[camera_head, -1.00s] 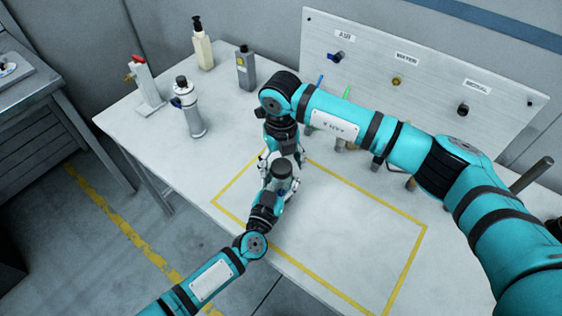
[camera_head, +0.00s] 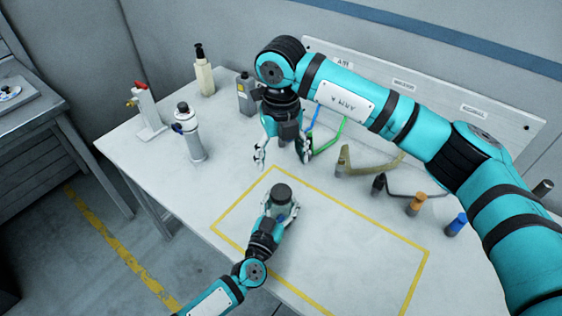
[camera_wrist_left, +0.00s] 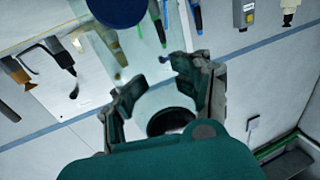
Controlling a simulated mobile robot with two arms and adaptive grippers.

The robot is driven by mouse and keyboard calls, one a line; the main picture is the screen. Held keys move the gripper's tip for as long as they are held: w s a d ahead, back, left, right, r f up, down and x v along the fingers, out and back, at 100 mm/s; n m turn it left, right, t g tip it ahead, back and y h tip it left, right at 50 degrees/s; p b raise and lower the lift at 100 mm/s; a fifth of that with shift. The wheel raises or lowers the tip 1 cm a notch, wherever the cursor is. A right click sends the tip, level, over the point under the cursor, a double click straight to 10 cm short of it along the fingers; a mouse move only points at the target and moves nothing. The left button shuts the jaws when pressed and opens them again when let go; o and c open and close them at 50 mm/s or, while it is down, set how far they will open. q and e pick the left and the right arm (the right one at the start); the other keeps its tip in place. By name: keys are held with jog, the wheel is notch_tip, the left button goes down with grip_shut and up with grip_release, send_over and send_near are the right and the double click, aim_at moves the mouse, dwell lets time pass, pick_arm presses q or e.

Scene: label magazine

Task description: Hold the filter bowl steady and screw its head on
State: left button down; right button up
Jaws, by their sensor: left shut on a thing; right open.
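The filter bowl (camera_head: 285,210) is a pale cylinder, upright inside the yellow outline on the table. A dark round head (camera_head: 283,192) sits on top of it; how tightly it is screwed on I cannot tell. My left gripper (camera_head: 277,213) is shut around the bowl's side and hides part of it. In the left wrist view the bowl (camera_wrist_left: 150,106) shows pale between the jaws (camera_wrist_left: 160,92), with a dark round end. My right gripper (camera_head: 284,158) is open and empty, behind and above the head, fingers pointing down.
A grey-white cylinder with a black top (camera_head: 190,132), a red-topped stand (camera_head: 148,112), a pump bottle (camera_head: 203,72) and a grey bottle (camera_head: 245,95) stand at the back left. Several hoses and fittings (camera_head: 415,204) lie at the right before the labelled panel (camera_head: 500,115).

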pick_arm(q)
jog(key=shift+c, duration=2.2)
grip_release()
jog(key=shift+s+a, duration=0.15)
jog(key=shift+s, duration=0.35)
jog(key=v, duration=1.1)
